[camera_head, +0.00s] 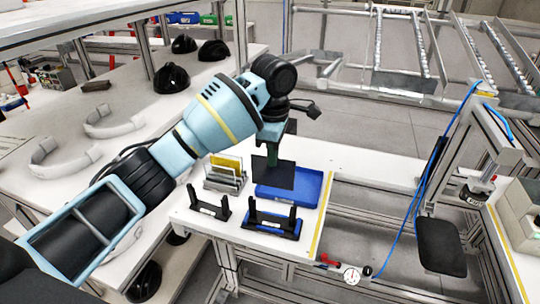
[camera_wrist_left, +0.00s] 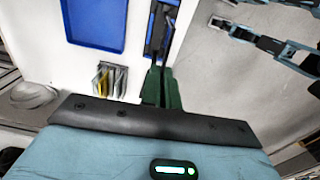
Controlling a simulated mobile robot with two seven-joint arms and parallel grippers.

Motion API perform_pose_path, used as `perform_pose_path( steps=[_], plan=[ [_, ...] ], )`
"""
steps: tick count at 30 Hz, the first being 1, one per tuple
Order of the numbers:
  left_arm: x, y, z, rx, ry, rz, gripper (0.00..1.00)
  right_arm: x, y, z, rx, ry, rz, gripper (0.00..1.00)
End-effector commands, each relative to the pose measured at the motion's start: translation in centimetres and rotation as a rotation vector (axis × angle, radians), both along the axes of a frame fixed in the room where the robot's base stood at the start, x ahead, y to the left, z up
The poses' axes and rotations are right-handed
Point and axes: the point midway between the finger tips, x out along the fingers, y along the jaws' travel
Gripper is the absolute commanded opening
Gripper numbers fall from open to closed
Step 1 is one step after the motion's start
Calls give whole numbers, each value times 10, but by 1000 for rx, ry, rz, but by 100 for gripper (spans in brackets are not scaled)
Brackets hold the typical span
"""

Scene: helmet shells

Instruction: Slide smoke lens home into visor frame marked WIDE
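The smoke lens, a dark flat plate (camera_head: 273,172), hangs upright from my left gripper (camera_head: 274,150), above the blue tray in the head view. The green fingers are shut on its upper part; they also show in the left wrist view (camera_wrist_left: 161,90), where the lens is nearly edge-on. Two black visor frames with upright posts stand on the table: one with a plain dark base (camera_head: 209,205) and one on a blue base (camera_head: 272,223). The lens is apart from both. Their labels are too small to read, so I cannot tell which is WIDE. My right gripper is not in view.
The empty-looking blue tray (camera_head: 308,188) lies behind the blue-based frame. A rack of yellow and clear lenses (camera_head: 226,176) stands left of it. Black helmet shells (camera_head: 171,78) and pale curved bands sit on the left bench. A yellow strip marks the table's right edge.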

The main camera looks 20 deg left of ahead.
Motion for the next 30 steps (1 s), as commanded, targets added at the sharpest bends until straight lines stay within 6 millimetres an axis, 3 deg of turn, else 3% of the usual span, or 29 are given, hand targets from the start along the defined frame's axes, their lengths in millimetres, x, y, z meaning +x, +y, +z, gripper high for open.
perform_pose_path(
  steps=[13, 30],
  plan=[
    [0, 0, -5, 1, 2, -1, 0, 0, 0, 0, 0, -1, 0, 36],
    [-1, 0, -49, 1, 3, -2, 0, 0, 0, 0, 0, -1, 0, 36]
  ],
)
